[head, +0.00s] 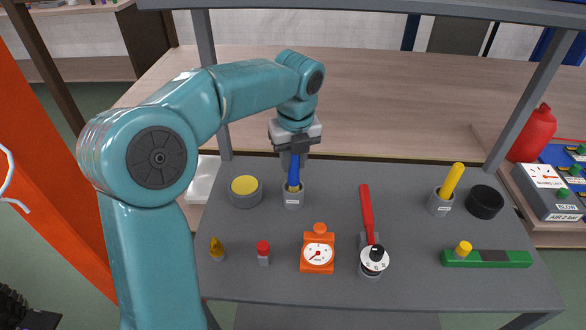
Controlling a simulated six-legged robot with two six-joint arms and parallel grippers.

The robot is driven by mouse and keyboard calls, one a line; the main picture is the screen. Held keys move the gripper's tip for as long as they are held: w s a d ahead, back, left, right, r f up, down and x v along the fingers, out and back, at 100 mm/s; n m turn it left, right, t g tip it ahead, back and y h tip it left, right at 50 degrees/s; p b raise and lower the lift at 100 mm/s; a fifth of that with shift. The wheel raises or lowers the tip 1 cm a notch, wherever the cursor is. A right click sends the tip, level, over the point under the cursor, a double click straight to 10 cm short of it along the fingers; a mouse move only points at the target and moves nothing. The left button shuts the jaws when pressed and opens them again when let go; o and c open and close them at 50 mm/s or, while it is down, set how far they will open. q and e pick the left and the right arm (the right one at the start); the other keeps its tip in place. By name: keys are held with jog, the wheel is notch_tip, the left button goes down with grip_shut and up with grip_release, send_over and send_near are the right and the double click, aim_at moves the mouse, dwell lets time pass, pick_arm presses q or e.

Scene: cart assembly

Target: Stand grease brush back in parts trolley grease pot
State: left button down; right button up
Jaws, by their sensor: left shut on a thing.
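My left gripper (293,158) points down over the grey trolley top and is shut on the upper part of a blue-handled brush (293,177). The brush is nearly upright. Its lower end is at the mouth of a small grey square pot (293,199) with a white label too small to read; the pot hides the bristles, and I cannot tell how deep they sit. A round grey tin with a yellow top (245,190) stands just left of the pot. My right gripper is not in view.
A grey holder (440,206) with a yellow-handled tool (452,180) and a black round piece (485,202) stand at right. In front are an orange gauge (317,252), a red-handled tool (367,211), a red-capped piece (263,252) and a green bar (487,259). Trolley posts rise at the back corners.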

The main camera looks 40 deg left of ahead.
aim_at(293, 168)
pick_arm(q)
jog(key=shift+f, duration=1.25)
jog(key=shift+f, duration=0.25)
jog(key=c, duration=0.9)
grip_release()
